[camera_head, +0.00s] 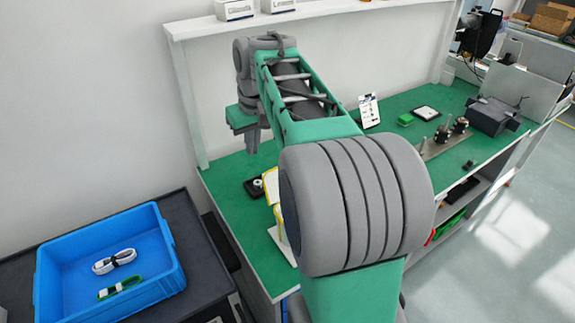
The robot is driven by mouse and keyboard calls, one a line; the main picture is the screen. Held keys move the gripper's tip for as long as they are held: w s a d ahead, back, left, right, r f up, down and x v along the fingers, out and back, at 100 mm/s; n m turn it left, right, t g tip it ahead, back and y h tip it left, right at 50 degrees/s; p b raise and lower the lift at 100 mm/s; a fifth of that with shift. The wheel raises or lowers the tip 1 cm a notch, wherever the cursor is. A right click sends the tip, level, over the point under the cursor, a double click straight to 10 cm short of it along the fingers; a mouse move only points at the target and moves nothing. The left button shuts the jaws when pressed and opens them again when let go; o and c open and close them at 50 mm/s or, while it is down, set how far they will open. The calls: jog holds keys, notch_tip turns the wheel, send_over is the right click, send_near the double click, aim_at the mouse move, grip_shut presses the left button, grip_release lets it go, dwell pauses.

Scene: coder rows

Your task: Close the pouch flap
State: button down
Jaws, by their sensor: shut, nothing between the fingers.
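My gripper (252,141) points down over the left end of the green bench top (224,178). Its fingers look closed together with nothing between them. My arm reaches across the bench and covers much of its middle. A yellow-edged white thing (270,184) shows beside my arm, below and right of the gripper; most of it is hidden and I cannot tell if it is the pouch. No pouch flap can be made out. The gripper is apart from the yellow-edged thing in the picture.
A small black item (252,189) lies left of the yellow-edged thing. A blue bin (165,256) at left holds a white cable coil (114,261) and a green-and-white item (119,287). A metal fixture (440,142) and a black device (492,116) stand at right. A white shelf runs above.

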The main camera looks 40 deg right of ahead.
jog(key=w+d+f, duration=0.3)
jog(key=d, duration=0.8)
notch_tip(320, 180, down, 8)
jog(key=s+p, duration=0.1)
jog(key=s, duration=0.1)
jog(key=shift+d+f+g, duration=0.2)
jog(key=shift+f+g, duration=0.05)
jog(key=shift+g, duration=0.15)
jog(key=shift+s+a+b, duration=0.1)
jog(key=shift+b, duration=0.25)
